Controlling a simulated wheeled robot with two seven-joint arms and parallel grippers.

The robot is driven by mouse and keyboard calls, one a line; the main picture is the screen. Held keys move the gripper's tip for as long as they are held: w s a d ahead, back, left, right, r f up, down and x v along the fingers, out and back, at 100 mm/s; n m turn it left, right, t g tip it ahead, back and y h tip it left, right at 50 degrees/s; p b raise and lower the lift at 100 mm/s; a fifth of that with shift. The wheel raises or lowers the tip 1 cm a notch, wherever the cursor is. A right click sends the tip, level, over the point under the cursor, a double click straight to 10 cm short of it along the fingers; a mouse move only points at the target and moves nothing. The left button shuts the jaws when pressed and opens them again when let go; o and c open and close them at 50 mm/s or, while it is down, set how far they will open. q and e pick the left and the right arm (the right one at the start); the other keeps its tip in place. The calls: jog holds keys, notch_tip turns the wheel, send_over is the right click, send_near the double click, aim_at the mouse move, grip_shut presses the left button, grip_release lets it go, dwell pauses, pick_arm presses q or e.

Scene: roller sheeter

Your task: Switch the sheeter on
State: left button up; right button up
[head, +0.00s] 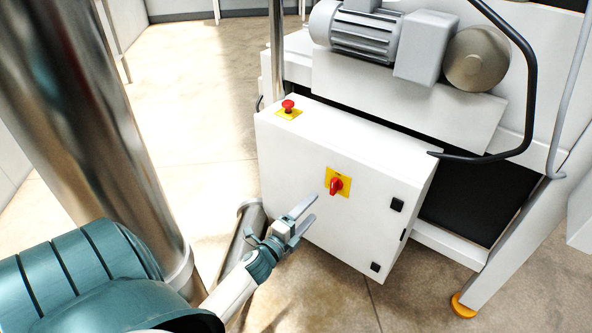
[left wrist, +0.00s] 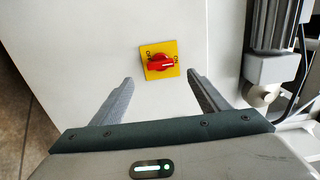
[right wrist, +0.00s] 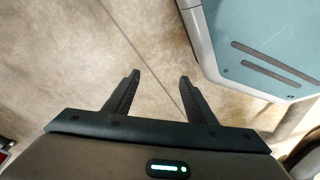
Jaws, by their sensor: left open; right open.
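The sheeter's white control box (head: 300,190) stands at the centre of the head view. A red rotary switch (head: 336,185) on a yellow plate (head: 344,176) is on its front face. In the left wrist view the red switch (left wrist: 160,62) lies ahead, between and beyond the fingertips, its handle across the plate. The lettering on the plate is too small to read surely. My left gripper (head: 308,216) is open and empty, left of and below the switch, apart from it. My right gripper (right wrist: 158,78) is open and empty above the floor, and is not in the head view.
A red mushroom button (head: 288,105) sits on top of the box. A grey motor (head: 365,36) and a black bent bar (head: 525,90) are above and right. A steel column (head: 95,120) stands at left. Floor (head: 205,110) behind the box is clear.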

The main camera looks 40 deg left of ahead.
pick_arm(q)
jog(key=s, duration=0.6)
jog(key=shift+s+d, duration=0.2)
jog(key=shift+d, duration=0.1)
pick_arm(e)
jog(key=shift+w+a+r, duration=0.1)
jog(key=shift+w+r, duration=0.05)
jog(key=shift+r, duration=0.65)
jog(key=shift+f, duration=0.1)
